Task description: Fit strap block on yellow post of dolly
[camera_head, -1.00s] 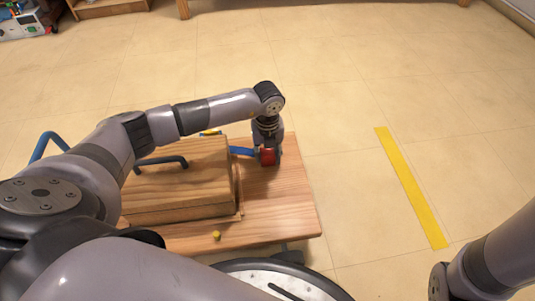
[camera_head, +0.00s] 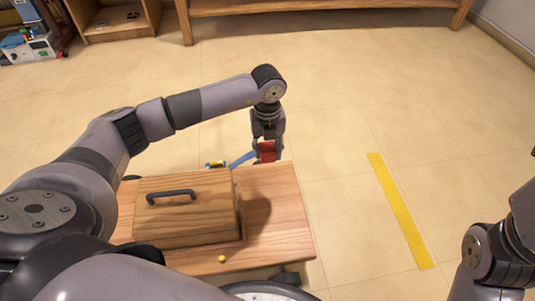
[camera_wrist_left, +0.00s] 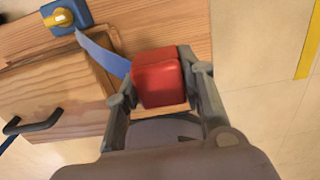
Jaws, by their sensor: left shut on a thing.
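The strap block is a red block (camera_head: 266,150) with a blue strap (camera_head: 242,160) running left from it. My left gripper (camera_head: 267,137) is shut on it; the wrist view shows the red block (camera_wrist_left: 157,78) between the two fingers. In the head view the block appears at the far edge of the wooden dolly (camera_head: 280,215), and a shadow falls on the deck nearer me. The strap leads to a blue block with a yellow top (camera_wrist_left: 62,18), also at the dolly's far side in the head view (camera_head: 215,164). A short yellow post (camera_head: 222,259) stands near the dolly's front edge. My right gripper is out of view.
A wooden box (camera_head: 190,220) with a dark handle (camera_head: 172,196) sits on the dolly's left part. The deck right of the box is clear. A yellow floor stripe (camera_head: 402,212) lies to the right. Shelving (camera_head: 330,8) stands at the back.

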